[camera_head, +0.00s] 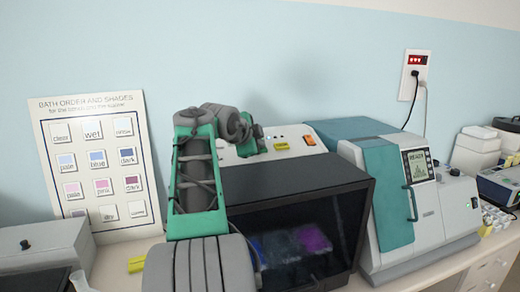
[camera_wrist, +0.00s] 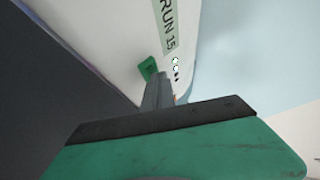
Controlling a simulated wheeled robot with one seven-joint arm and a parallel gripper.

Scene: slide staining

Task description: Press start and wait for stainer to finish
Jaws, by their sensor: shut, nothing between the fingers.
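The stainer (camera_head: 292,180) is the white-topped machine with a dark front window, partly hidden behind my arm. Blurred purple and blue shapes show inside the window. In the wrist view its display (camera_wrist: 168,28) reads "RUN 15", with a small lit green light (camera_wrist: 175,60) beside it. A green button-like piece (camera_wrist: 148,68) sits on the white panel below the display. My gripper (camera_wrist: 158,88) is shut and empty, with its fingertips right at this green piece. I cannot tell whether they touch it. In the head view my gripper is over the stainer's top, its fingertips mostly hidden.
Right of the stainer stands a white and teal machine (camera_head: 440,215) whose screen (camera_head: 417,165) reads "READY". A chart of bath order and shades (camera_head: 85,110) leans on the wall at left. A grey box (camera_head: 40,250) stands at front left. A wall outlet (camera_head: 416,72) shows red digits.

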